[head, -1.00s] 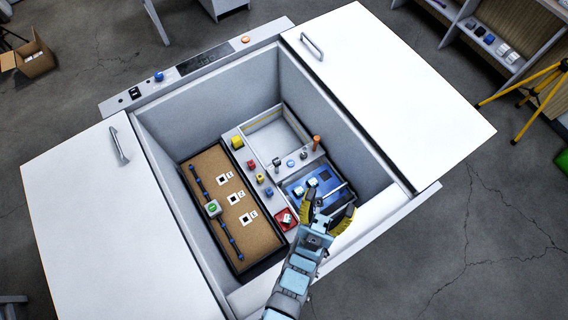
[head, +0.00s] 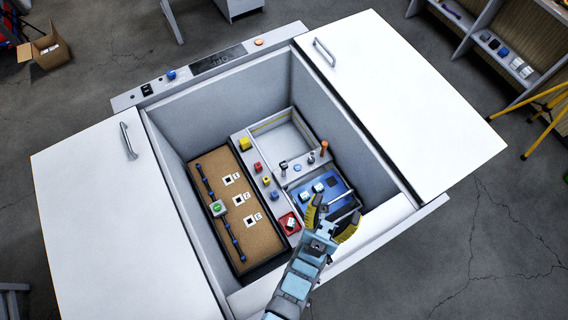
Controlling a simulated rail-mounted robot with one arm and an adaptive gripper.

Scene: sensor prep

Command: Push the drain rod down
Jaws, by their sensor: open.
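Several knobbed posts stand on the grey divider between the two right-hand bays inside the open white chest. One has an orange top (head: 323,146), two have dark tops (head: 283,166) (head: 311,158), and a low blue knob (head: 297,167) sits between the dark ones. I cannot tell which is the drain rod. My gripper (head: 337,205) is over the front of the blue tray (head: 335,184), nearer the chest's front wall than the posts. Its yellow-padded fingers are spread and empty, apart from every post. It hides part of the tray.
A brown board (head: 218,169) with labelled squares and a blue rod fills the chest's left side. Coloured knobs (head: 258,167) line a grey strip, with a red dish (head: 289,222) at its near end. The chest walls (head: 340,110) rise around everything. An empty bay (head: 283,138) lies behind the posts.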

